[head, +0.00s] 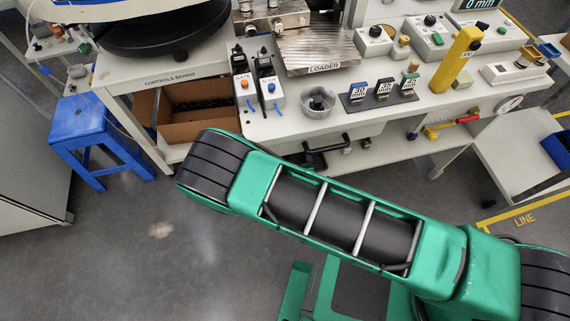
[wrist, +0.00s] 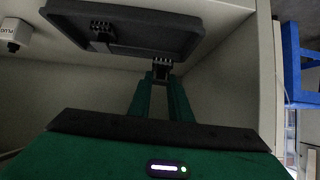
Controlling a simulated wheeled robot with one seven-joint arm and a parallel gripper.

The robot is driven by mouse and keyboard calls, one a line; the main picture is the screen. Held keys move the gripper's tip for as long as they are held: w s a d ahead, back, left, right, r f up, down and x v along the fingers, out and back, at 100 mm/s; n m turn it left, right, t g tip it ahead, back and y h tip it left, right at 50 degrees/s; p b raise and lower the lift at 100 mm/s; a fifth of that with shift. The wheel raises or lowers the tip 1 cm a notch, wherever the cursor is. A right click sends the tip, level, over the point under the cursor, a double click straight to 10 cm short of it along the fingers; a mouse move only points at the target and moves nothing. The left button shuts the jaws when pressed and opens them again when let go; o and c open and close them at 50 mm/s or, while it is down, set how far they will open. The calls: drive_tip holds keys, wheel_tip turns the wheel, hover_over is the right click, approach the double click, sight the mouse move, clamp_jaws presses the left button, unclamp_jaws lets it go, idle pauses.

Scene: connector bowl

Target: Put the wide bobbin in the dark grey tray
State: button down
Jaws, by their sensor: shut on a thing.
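The dark grey tray (wrist: 185,38) is at the top of the wrist view, beyond my fingers. A small dark piece with a row of pins (wrist: 103,30), which looks like a bobbin, lies in the left part of the tray. My gripper (wrist: 161,80) has its green fingers shut on another small dark pinned bobbin (wrist: 162,67). The held bobbin is just by the tray's near edge; I cannot tell whether it touches the tray. I cannot tell from its look which bobbin is the wide one. My gripper is hidden in the head view.
Pale panels surround the tray in the wrist view, with a close wall (wrist: 238,85) on the right. In the head view, the bench holds a metal bowl (head: 318,101), labelled blocks and a yellow post (head: 457,60). A cardboard box (head: 195,108) and blue stool (head: 95,135) stand left.

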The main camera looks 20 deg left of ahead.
drive_tip(key=shift+f, duration=1.75)
drive_tip(key=shift+s+a+f, duration=0.1)
drive_tip(key=shift+a+f, duration=0.05)
drive_tip(key=shift+f, duration=0.2)
drive_tip(key=c, duration=1.9)
unclamp_jaws()
